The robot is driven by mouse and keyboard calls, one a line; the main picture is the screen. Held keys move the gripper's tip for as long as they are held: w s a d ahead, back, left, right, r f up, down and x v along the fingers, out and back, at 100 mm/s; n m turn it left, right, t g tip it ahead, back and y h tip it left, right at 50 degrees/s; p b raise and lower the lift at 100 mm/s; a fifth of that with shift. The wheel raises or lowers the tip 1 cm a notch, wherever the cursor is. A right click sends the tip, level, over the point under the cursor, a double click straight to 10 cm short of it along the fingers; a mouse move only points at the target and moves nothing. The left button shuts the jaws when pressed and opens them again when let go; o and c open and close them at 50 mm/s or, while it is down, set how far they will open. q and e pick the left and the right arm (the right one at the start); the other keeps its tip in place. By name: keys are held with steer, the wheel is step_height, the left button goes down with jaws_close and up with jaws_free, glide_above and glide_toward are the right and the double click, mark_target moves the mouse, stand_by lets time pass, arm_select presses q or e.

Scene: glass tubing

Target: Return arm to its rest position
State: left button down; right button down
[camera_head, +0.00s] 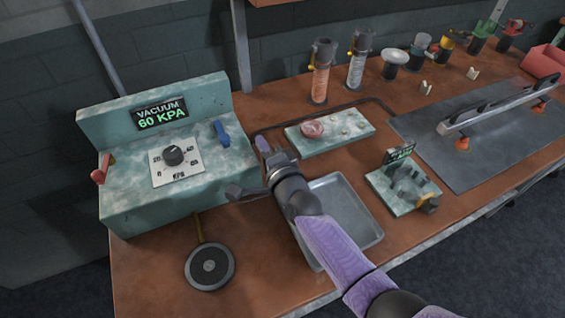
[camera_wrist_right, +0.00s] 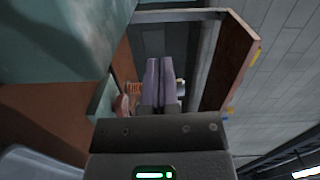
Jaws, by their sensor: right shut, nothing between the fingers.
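My right arm comes in from the lower right of the head view, in a purple sleeve. My right gripper (camera_head: 262,146) is above the bench, between the vacuum unit and the grey tray. In the right wrist view its two fingers (camera_wrist_right: 160,85) are together with nothing between them. My left gripper does not show in either view.
The teal vacuum unit (camera_head: 165,190) reads 60 KPA and stands close on the left. A grey tray (camera_head: 362,222) lies partly under my arm. A pale slab (camera_head: 345,130), a small teal fixture (camera_head: 385,190) and several upright tubes (camera_head: 357,70) stand beyond. A round pedal-like disc (camera_head: 209,267) lies in front.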

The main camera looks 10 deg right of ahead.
steer(key=s+d+f+n+g+h, duration=0.1)
steer(key=s+d+n+g, duration=0.1)
steer(key=s, duration=0.5)
steer(key=s+d+f+n+g+h+p, duration=0.1)
steer(key=s+d+f+n+g, duration=0.1)
steer(key=s+n, duration=0.4)
steer(key=s+d+f+n+g, duration=0.1)
steer(key=s+d+n+g, duration=0.2)
steer(key=s, duration=0.5)
steer(key=shift+s+d+f+n+g+h+p, duration=0.2)
steer(key=shift+n+g, duration=0.15)
steer(key=shift+g, duration=0.3)
steer(key=shift+s+d+f+n+g+h+p, duration=0.1)
steer(key=shift+d+f+n+g+h, duration=0.2)
steer(key=shift+g, duration=0.35)
steer(key=s+d+r+n+g+h, duration=0.1)
steer(key=s+d+n+g+h, duration=0.2)
steer(key=s+d, duration=0.3)
steer(key=s+f+g+b, duration=0.1)
steer(key=s+f, duration=0.1)
steer(key=f, duration=0.8)
steer(key=s+f+g+b, duration=0.1)
steer(key=s+f+b, duration=0.15)
steer(key=f, duration=0.85)
steer(key=s+d+f+g+b, duration=0.1)
steer(key=s+d+f, duration=0.2)
steer(key=s+f, duration=0.9)
steer(key=shift+s+h, duration=0.3)
steer(key=shift+s, duration=0.5)
